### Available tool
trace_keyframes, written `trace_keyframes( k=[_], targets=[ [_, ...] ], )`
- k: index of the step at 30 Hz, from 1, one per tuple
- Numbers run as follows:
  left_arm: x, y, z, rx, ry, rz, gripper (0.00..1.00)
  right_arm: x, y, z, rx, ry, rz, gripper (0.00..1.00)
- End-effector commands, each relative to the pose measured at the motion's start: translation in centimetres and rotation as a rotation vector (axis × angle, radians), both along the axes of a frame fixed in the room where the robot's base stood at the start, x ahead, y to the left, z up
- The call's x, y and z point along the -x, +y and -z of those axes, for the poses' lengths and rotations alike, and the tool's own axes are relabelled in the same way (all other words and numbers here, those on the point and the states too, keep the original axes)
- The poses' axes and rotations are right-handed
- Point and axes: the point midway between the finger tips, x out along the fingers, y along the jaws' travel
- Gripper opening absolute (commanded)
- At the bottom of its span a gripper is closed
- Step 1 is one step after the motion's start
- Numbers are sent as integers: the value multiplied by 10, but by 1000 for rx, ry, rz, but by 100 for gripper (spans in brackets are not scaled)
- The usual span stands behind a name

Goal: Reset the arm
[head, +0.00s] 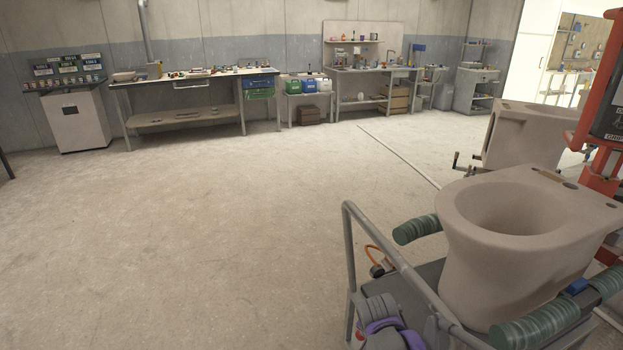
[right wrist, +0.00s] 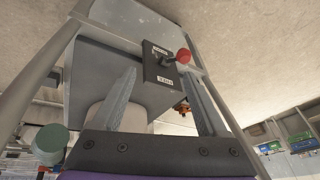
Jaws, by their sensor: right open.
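My right gripper (right wrist: 158,88) shows in the right wrist view with its two grey fingers spread apart and nothing held between them. Beyond the fingers is a black control box (right wrist: 160,72) with small white labels and a red ball knob (right wrist: 183,56), fixed to a grey framed surface. I cannot tell whether the fingers touch it. In the head view, a grey and purple part of my arm (head: 385,325) is low at the cart's near left corner. My left gripper is not in view.
A grey cart (head: 352,250) with green padded bars (head: 418,229) carries a beige toilet bowl (head: 520,240). Another beige ceramic piece (head: 510,135) stands behind, beside an orange-red frame (head: 600,120). Workbenches (head: 190,82) line the back wall. The floor (head: 190,220) at left is clear.

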Motion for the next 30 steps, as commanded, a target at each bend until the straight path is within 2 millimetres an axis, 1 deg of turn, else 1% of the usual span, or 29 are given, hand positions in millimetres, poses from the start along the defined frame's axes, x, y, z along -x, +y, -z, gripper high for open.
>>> trace_keyframes(
  k=[1, 5, 6, 8, 9, 12, 15, 18, 24, 25, 27, 30],
  targets=[
    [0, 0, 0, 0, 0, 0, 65, 22, -4, -12, 6, 5, -49, 76],
    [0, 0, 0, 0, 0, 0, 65, 74, -11, -33, 29, 17, -195, 76],
    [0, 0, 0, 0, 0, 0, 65, 90, -13, -37, 36, 19, -241, 76],
    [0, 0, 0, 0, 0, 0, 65, 115, -15, -42, 48, 20, -308, 76],
    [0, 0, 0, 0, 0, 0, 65, 131, -16, -43, 56, 20, -352, 76],
    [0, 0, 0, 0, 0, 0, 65, 169, -18, -44, 77, 20, -456, 76],
    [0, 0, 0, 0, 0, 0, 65, 200, -18, -41, 96, 16, -543, 76],
    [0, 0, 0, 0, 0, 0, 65, 225, -18, -35, 113, 11, -616, 76],
    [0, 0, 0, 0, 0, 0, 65, 267, -17, -20, 148, 2, -741, 76],
    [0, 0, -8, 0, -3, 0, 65, 267, -17, -28, 151, -1, -749, 76],
    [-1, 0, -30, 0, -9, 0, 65, 264, -17, -51, 152, -7, -745, 76],
    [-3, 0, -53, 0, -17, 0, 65, 261, -16, -75, 155, -14, -743, 76]
  ],
)
